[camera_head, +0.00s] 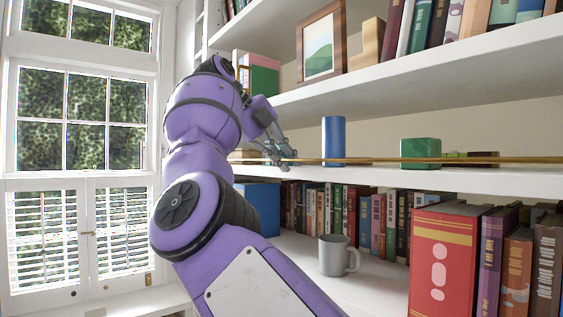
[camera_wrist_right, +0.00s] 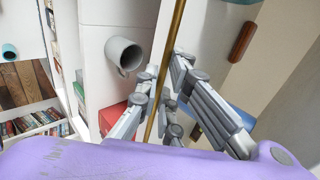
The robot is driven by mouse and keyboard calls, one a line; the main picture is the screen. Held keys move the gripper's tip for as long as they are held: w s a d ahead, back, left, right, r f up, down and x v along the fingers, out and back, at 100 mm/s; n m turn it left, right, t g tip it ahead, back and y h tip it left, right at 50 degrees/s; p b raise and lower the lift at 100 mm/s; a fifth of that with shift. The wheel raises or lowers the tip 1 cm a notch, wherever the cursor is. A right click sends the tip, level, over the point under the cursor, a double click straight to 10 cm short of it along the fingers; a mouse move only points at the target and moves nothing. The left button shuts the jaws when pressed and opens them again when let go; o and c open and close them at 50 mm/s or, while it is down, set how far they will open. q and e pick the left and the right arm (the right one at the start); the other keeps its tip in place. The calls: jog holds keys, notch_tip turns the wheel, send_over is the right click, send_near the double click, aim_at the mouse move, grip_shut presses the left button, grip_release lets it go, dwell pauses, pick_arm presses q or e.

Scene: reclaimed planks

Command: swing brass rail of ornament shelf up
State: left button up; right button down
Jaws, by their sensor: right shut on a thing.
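The brass rail (camera_head: 450,160) is a thin rod running along the front of the ornament shelf (camera_head: 450,180), slightly above the shelf board and in front of the ornaments. My right gripper (camera_head: 282,160) is shut on the rail near its left end in the head view. In the right wrist view the rail (camera_wrist_right: 177,32) passes between the grey fingers of my right gripper (camera_wrist_right: 166,84). Part of the gripper is hidden behind my purple arm in the head view. My left gripper is not in view.
A blue cylinder (camera_head: 333,140) and a green block (camera_head: 420,152) stand on the shelf behind the rail. Below are a grey mug (camera_head: 337,256), which also shows in the right wrist view (camera_wrist_right: 124,54), and a large red book (camera_head: 441,262). Another shelf (camera_head: 400,76) lies above.

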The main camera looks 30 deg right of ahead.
jog(key=shift+r, duration=0.1)
dwell(0.3)
jog(key=c, duration=1.9)
grip_release()
jog(key=shift+d, duration=0.1)
jog(key=v, duration=0.7)
jog(key=shift+a+r, duration=0.15)
jog(key=shift+a, duration=0.1)
